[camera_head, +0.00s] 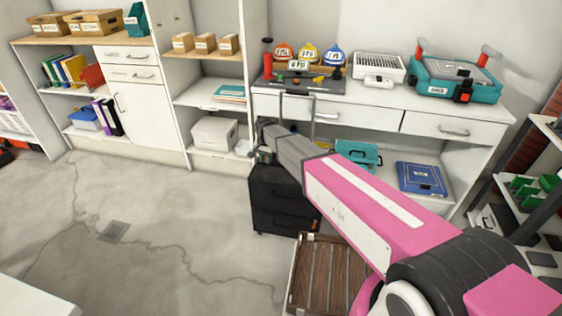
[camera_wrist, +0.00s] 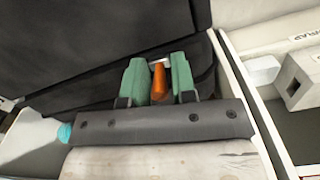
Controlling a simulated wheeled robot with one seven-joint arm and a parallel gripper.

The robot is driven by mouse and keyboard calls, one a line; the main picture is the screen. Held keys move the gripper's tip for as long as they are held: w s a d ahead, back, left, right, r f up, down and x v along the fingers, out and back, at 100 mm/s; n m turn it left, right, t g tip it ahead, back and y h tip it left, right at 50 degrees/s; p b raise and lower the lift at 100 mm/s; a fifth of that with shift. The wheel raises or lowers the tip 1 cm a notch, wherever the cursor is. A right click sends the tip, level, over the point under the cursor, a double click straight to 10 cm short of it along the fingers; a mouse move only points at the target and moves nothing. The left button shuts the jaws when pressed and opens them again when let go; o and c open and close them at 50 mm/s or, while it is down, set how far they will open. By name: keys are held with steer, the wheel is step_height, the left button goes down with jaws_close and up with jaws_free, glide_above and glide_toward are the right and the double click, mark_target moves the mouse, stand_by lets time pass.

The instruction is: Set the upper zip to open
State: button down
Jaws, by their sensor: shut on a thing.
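A black suitcase (camera_head: 287,200) stands upright on the floor in front of the shelving, its grey pull handle (camera_head: 314,112) raised. In the wrist view its dark fabric (camera_wrist: 90,45) fills the upper left. My gripper (camera_wrist: 159,72) has green fingers on either side of a small orange tab, apparently the zip pull (camera_wrist: 158,82), and is shut on it against the suitcase. In the head view my arm covers part of the suitcase top, and the gripper contact is hard to see. The zip track and how far it is open cannot be made out.
A wooden slatted crate (camera_head: 324,272) is on the floor in front of the suitcase. The white workbench (camera_head: 370,105) behind holds helmets and a teal case (camera_head: 455,82). A dark shelf rack (camera_head: 515,195) stands at the right. The floor at left is clear.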

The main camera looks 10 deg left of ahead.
steer(key=shift+w+a, duration=0.15)
steer(key=shift+a, duration=1.55)
steer(key=c, duration=1.2)
jaws_free()
steer(key=shift+o, duration=0.2)
steer(key=shift+r, duration=0.55)
step_height(320, 180, up, 10)
steer(key=shift+f, duration=0.15)
